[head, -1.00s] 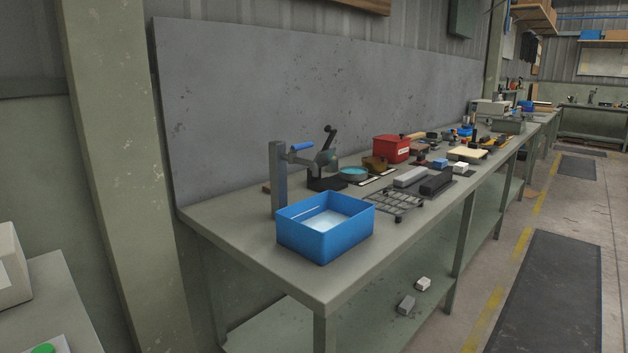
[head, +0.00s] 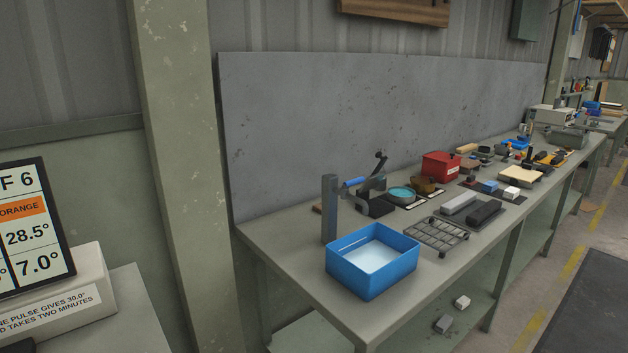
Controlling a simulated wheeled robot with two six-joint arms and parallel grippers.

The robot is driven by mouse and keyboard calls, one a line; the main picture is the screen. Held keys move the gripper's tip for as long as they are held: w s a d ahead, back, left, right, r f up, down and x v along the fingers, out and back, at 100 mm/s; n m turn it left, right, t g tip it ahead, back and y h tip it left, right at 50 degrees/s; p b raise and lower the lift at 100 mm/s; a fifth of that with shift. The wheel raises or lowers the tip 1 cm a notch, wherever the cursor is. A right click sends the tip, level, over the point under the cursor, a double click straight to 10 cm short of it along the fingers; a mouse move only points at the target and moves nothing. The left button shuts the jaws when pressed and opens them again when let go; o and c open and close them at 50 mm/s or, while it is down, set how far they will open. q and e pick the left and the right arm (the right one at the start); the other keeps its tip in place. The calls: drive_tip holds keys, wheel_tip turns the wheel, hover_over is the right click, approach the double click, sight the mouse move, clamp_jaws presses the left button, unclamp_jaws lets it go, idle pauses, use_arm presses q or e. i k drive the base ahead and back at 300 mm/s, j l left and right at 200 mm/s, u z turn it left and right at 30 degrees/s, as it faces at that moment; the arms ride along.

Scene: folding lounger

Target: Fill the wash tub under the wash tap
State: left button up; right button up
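The blue wash tub (head: 374,276) stands upright on the near end of the long workbench (head: 290,262). Its inside shows a pale, whitish-blue surface with a light streak; I cannot tell how deep any water is. The wash tap is a grey post (head: 329,208) just behind the tub's left side, with a blue handle (head: 352,182) and a spout at its top. No stream from the spout is visible. Neither of my grippers is in view.
A wire rack (head: 436,234), whetstone-like blocks (head: 484,213), a round teal-topped dish (head: 401,193) and a red box (head: 440,166) lie further along the bench. A display board (head: 35,225) stands at left on another table (head: 135,310). Floor at right is open.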

sight(345, 184)
drive_tip(key=i+l+u, duration=0.15)
drive_tip(key=l+u, duration=0.25)
drive_tip(key=i+l+u, duration=0.1)
drive_tip(key=l+u, duration=1.1)
